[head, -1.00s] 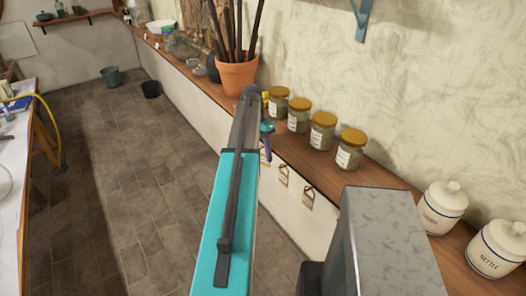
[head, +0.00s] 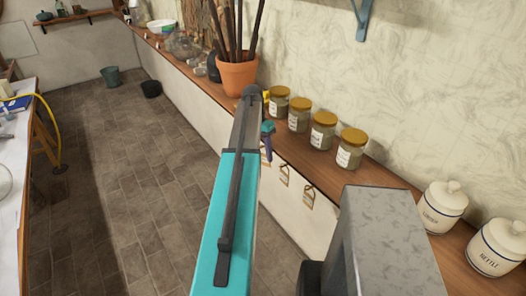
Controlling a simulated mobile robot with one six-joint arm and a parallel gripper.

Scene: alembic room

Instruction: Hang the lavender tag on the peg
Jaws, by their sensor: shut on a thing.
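My gripper (head: 268,128) shows small at the far end of my arm, in front of the shelf edge, partly hidden by the arm. It is shut on a small blue-purple piece, the lavender tag (head: 267,152), which hangs just below it. The tag's lettering and loop are too small to make out. Two pale tags, a nearer one (head: 308,198) and a farther one (head: 284,175), hang on the white wall face below the shelf, to the right of my gripper. No bare peg can be made out; the wall behind my arm is hidden.
The wooden shelf (head: 390,190) carries several yellow-lidded jars (head: 323,132), a terracotta pot (head: 238,76) of dark rods and white lidded canisters (head: 443,207). A blue bracket (head: 361,20) is on the wall above.

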